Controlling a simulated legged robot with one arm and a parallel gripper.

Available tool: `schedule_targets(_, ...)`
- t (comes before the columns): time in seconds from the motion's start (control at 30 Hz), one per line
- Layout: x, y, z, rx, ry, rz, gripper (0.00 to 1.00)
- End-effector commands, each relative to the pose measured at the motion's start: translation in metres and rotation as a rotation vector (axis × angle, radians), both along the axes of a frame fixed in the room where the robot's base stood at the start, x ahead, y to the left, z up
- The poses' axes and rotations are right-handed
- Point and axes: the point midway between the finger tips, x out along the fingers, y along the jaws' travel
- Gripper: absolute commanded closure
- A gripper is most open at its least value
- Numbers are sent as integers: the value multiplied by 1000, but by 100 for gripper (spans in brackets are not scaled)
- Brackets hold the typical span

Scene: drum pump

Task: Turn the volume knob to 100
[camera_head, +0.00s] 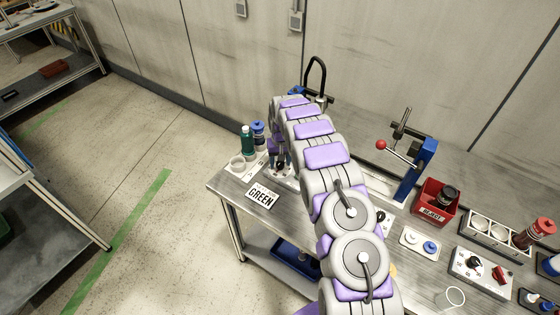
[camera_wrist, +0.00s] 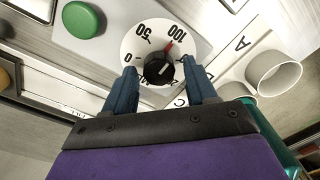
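The volume knob (camera_wrist: 160,71) is black and sits in the middle of a round white dial (camera_wrist: 133,47) marked 0, 50 and 100. Its red pointer (camera_wrist: 168,46) is aimed close to the 100 mark, between 50 and 100 but nearer 100. My gripper (camera_wrist: 160,72) has its two blue fingers apart, one on each side of the knob. I cannot tell whether the fingers touch it. In the head view my gripper (camera_head: 281,157) is low over the far left end of the bench, and my arm hides most of the dial.
A green button (camera_wrist: 83,20) lies left of the dial, and a white ring-shaped cup (camera_wrist: 273,74) to the right. In the head view, green (camera_head: 247,141) and blue (camera_head: 258,134) bottles stand beside the gripper. Another dial box (camera_head: 481,271) and a red bin (camera_head: 434,203) are at right.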

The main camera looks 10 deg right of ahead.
Motion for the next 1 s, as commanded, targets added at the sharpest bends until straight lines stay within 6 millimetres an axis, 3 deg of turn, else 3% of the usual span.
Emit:
schedule_targets(0.27, -1, 0, 0, 0, 4, 0, 39)
schedule_targets(0.43, -1, 0, 12, -1, 3, 0, 39)
schedule_targets(1.0, 0, -3, 131, 0, 1, 0, 39)
